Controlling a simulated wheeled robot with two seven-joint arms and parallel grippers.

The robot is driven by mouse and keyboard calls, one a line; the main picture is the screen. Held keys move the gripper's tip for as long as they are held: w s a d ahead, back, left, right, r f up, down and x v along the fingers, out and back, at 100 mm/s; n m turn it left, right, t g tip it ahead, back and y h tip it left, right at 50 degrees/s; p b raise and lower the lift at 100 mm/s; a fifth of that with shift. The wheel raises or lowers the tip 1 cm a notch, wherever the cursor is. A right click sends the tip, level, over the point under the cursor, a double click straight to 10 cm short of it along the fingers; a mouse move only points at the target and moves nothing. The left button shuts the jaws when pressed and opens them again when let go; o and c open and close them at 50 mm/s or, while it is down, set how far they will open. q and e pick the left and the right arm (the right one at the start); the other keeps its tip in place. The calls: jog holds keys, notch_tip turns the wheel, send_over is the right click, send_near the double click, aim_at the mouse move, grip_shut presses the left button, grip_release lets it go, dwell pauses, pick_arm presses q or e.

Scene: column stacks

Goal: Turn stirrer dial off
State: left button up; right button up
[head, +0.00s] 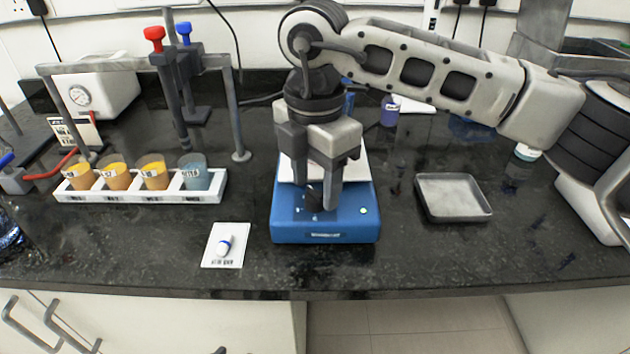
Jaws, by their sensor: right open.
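The stirrer (326,228) is a blue box with a white top plate, near the front edge of the bench. Its dark dial (312,196) is on the front panel, partly hidden by my right gripper. A small green light (363,210) shows at the right of the panel. My right gripper (316,203) comes down from above, open, with one finger on each side of the dial. I cannot tell whether the fingers touch it. My left gripper is not in view.
A white rack (140,197) with several filled beakers stands at left, below a grey metal frame with red and blue knobs. A white card (211,255) with a small stir bar lies left of the stirrer. A grey tray (454,213) is at right. The front edge is close.

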jog(key=shift+f, duration=0.65)
jog(key=c, duration=1)
